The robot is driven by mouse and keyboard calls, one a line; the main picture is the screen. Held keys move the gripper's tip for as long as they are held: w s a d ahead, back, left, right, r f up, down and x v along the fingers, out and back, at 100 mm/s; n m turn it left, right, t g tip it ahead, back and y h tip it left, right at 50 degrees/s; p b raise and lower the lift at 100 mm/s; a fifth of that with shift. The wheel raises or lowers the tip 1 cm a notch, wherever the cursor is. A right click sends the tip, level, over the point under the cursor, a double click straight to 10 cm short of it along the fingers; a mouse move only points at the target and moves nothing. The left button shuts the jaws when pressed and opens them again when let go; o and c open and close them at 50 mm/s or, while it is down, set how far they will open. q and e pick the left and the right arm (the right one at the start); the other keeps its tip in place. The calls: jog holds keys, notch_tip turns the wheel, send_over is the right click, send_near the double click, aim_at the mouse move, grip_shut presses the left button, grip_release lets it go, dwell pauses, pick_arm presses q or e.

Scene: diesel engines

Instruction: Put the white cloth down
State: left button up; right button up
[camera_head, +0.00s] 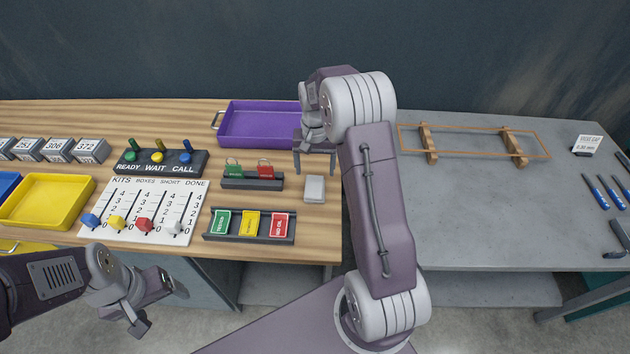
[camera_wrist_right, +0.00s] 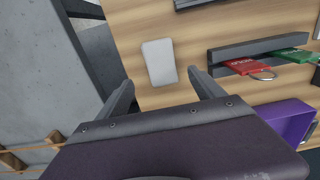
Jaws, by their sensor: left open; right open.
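The white cloth (camera_head: 315,188) is a small, pale, folded rectangle lying flat on the wooden bench near its right end. It also shows in the right wrist view (camera_wrist_right: 159,62), just beyond the fingertips. My right gripper (camera_head: 313,171) is open and empty above the bench, behind the cloth in the head view. In the right wrist view its two fingers (camera_wrist_right: 161,81) are spread with bare wood between them, apart from the cloth. My left gripper (camera_head: 163,312) is open and empty, low in front of the bench's front edge.
A rack with red and green padlocks (camera_head: 252,178) and a tag tray (camera_head: 250,225) stand left of the cloth. A purple tray (camera_head: 258,125) lies behind. The grey bench (camera_head: 480,200) on the right is mostly bare, with a wooden stand (camera_head: 430,143) at its back.

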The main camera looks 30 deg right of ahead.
jog(key=s+a+n, duration=0.3)
jog(key=s+a, duration=0.2)
jog(key=s, duration=0.4)
jog(key=s+a+r+n+t, duration=0.1)
jog(key=s+a+n, duration=0.2)
jog(key=s+a, duration=0.3)
jog(key=s, duration=0.3)
jog(key=shift+s, duration=0.15)
